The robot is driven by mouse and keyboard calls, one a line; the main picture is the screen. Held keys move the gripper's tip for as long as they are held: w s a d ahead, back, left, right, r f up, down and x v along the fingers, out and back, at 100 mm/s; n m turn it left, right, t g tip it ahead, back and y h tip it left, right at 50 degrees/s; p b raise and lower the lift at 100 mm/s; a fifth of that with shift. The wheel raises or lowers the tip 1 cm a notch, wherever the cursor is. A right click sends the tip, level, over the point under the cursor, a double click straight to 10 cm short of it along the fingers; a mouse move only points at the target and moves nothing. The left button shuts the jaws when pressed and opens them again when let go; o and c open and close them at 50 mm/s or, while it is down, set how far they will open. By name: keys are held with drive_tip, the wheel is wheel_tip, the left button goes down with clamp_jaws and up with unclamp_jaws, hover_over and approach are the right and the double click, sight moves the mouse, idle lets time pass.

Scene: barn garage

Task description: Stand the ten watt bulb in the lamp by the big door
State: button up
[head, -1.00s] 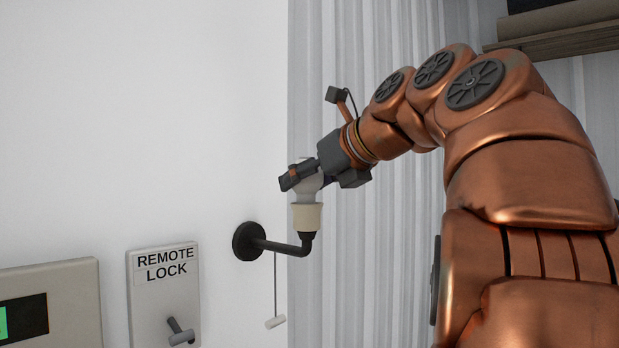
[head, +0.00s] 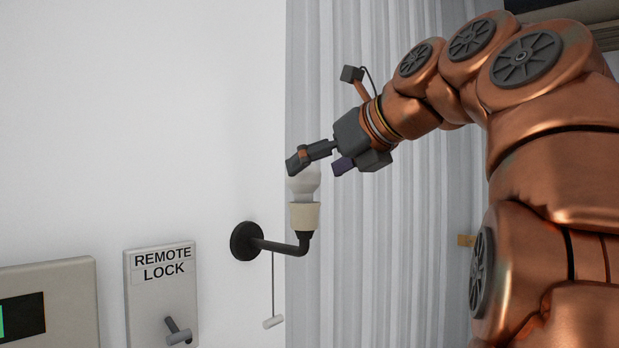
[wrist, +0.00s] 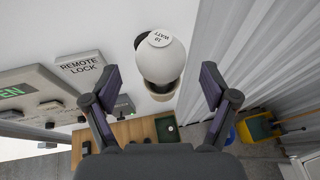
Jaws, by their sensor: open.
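The white bulb (head: 305,184), with a "10 WATT" label showing in the wrist view (wrist: 160,60), stands upright in the cream socket (head: 304,216) of the wall lamp. The lamp's black bent arm (head: 280,246) comes out of the white wall. My gripper (head: 321,164) is open at the top of the bulb. In the wrist view its fingers (wrist: 163,85) are spread wide, with a gap on both sides, and the bulb lies beyond and between them. The bulb's base is hidden inside the socket.
A pull cord with a white handle (head: 273,322) hangs below the lamp. A "REMOTE LOCK" switch plate (head: 160,290) and a panel with a dark screen (head: 50,310) are on the wall to the left. A corrugated grey surface (head: 400,240) lies to the right.

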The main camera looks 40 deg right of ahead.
drive_tip(key=v, duration=0.8)
drive_tip(key=shift+d, duration=0.1)
idle(0.5)
